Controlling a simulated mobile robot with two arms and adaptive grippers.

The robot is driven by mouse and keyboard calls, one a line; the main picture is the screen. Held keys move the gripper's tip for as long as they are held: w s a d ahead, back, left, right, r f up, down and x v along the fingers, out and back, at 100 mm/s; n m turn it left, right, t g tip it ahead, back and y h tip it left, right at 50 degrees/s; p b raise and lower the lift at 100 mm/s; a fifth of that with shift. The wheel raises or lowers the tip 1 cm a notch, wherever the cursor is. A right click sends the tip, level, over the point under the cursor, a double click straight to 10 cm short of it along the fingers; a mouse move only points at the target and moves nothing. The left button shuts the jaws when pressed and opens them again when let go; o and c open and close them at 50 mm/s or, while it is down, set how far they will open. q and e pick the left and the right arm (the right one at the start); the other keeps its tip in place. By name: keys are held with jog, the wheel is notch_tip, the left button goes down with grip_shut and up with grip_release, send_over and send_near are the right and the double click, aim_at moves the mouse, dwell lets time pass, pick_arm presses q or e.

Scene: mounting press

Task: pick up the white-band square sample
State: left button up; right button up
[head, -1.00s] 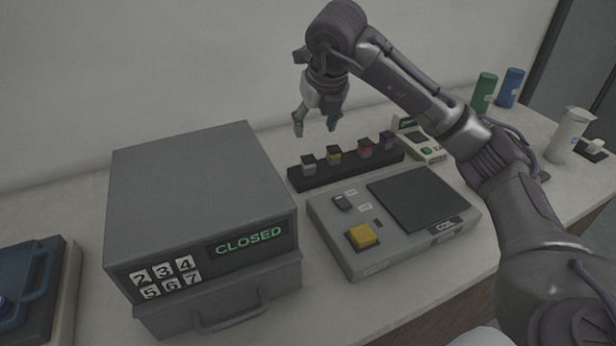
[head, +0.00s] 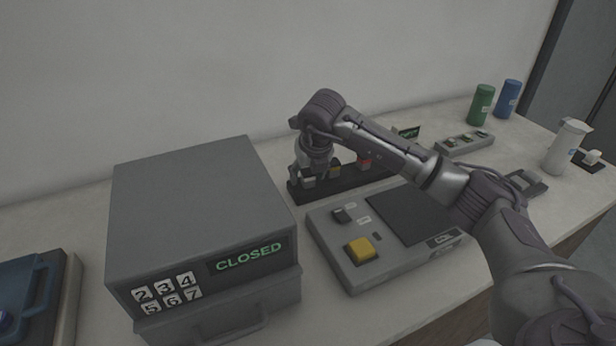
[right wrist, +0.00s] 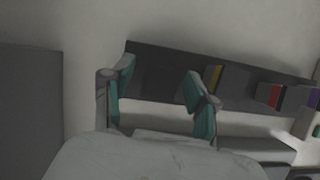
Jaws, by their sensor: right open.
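My right gripper (head: 316,170) is open and low over the left end of the dark sample rack (head: 346,183). In the right wrist view, its teal-padded fingers (right wrist: 160,82) stand apart in front of the rack (right wrist: 150,57). The white-band square sample (head: 307,182) is at the rack's left end in the head view, mostly hidden by the gripper. I cannot make it out clearly between the fingers in the wrist view. The yellow-band sample (head: 335,169) stands just right of the gripper; it also shows beside the right finger (right wrist: 228,78). My left gripper is out of view.
The red-band sample (head: 364,161) stands farther right in the rack. A grey press (head: 200,210) reading CLOSED stands left of the gripper. A grey panel with a yellow button (head: 362,250) lies in front. Green (head: 481,104) and blue (head: 508,98) canisters stand back right.

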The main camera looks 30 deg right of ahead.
grip_shut()
dwell(0.3)
jog(key=shift+w+r, duration=0.1)
jog(key=shift+r, duration=0.3)
jog(key=r, duration=0.3)
jog(key=shift+d+r+b, duration=0.35)
jog(key=shift+d+b, duration=0.05)
jog(key=s+d+r+b, duration=0.1)
jog(key=s+d+r, duration=0.2)
jog(key=d+r, duration=0.3)
jog(key=d, duration=0.4)
jog(key=shift+d+r, duration=0.25)
